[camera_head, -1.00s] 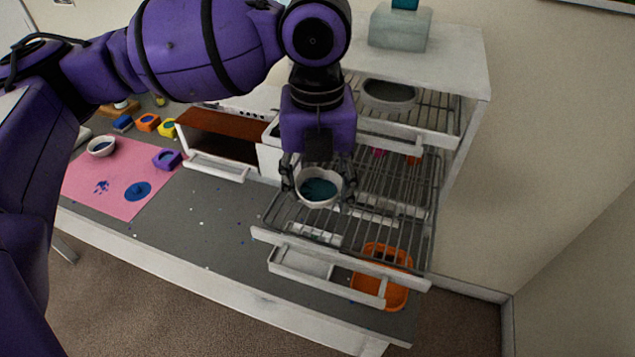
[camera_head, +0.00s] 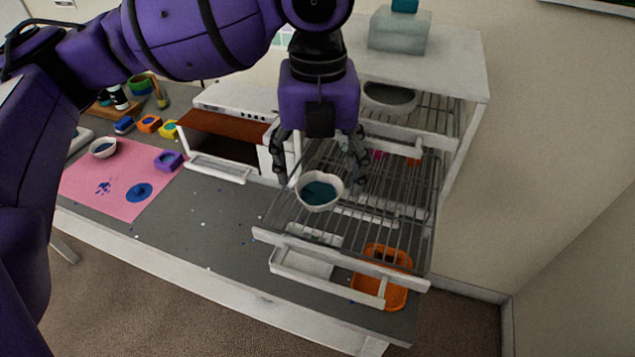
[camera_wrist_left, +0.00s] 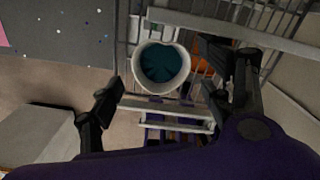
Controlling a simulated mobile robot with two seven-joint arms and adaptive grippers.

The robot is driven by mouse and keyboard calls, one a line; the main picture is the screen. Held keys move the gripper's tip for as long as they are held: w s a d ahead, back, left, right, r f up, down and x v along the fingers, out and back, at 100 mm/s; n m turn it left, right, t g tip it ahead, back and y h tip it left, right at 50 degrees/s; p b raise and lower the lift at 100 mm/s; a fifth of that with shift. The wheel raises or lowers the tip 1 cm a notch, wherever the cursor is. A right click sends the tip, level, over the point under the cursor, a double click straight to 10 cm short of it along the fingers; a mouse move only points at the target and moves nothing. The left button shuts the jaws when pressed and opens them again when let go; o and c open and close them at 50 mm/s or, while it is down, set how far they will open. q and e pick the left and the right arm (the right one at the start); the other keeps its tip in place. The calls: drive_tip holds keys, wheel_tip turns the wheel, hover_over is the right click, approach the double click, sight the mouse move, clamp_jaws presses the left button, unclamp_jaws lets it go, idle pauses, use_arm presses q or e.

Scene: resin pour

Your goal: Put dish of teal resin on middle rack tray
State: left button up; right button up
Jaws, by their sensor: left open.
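The dish of teal resin (camera_head: 319,191), a white bowl with dark teal liquid, rests upright on the left part of the pulled-out middle rack tray (camera_head: 385,205), a wire rack with a white front bar. My left gripper (camera_head: 321,172) is open just above and behind the dish, its fingers spread wide and apart from it. In the left wrist view the dish (camera_wrist_left: 161,68) shows on the rack wires beyond the open fingers (camera_wrist_left: 165,100). My right gripper is in no view.
An upper rack holds a grey bowl (camera_head: 389,97). Below the middle rack are a white drawer (camera_head: 300,268) and an orange bin (camera_head: 384,285). A white oven-like box (camera_head: 225,140) stands left of the rack. A pink mat (camera_head: 115,180) lies on the grey counter.

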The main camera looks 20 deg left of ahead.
sight(318, 200)
use_arm(q)
wheel_tip(318, 200, up, 8)
drive_tip(key=shift+p, duration=0.3)
